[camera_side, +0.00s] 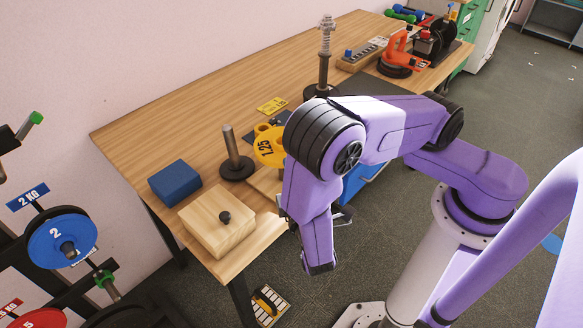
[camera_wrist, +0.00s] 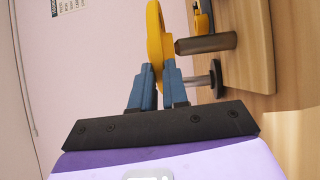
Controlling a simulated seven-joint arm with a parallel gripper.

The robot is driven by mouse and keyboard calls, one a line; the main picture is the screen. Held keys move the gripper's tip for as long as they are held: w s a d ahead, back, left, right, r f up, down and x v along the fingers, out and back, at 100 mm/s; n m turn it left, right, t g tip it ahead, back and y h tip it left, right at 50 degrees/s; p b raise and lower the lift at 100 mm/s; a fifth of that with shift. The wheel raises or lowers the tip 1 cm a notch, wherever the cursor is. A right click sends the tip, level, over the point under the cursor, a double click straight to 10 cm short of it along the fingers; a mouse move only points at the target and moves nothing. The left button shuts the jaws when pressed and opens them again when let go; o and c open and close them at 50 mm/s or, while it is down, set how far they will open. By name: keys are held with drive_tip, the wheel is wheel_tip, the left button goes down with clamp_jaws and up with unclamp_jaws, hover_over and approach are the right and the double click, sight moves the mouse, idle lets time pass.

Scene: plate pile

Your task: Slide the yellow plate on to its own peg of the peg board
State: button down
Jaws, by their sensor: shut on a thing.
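The yellow plate (camera_wrist: 156,40), marked 1.25, is seen edge-on in the wrist view. It also shows in the side view (camera_side: 268,150), partly behind my arm. My gripper (camera_wrist: 158,88) is shut on its edge with two blue fingers. A brown peg (camera_wrist: 208,44) stands up from the wooden peg board (camera_wrist: 248,25). The plate is at the free end of this peg, above the board; I cannot tell whether they touch or line up. In the side view only a bit of the board (camera_side: 262,183) shows, and my arm hides the peg and fingertips.
A metal post on a black base (camera_side: 236,167) stands close left of the plate. A blue block (camera_side: 175,183) and a wooden box with a black knob (camera_side: 216,232) are near the table's front left. A taller post (camera_side: 323,72) stands behind. A weight rack with a blue plate (camera_side: 62,241) is at left.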

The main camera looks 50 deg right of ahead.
drive_tip(key=shift+f, duration=0.5)
drive_tip(key=shift+f, duration=1.5)
drive_tip(key=shift+f, duration=0.7)
drive_tip(key=shift+f, duration=1.45)
idle(3.8)
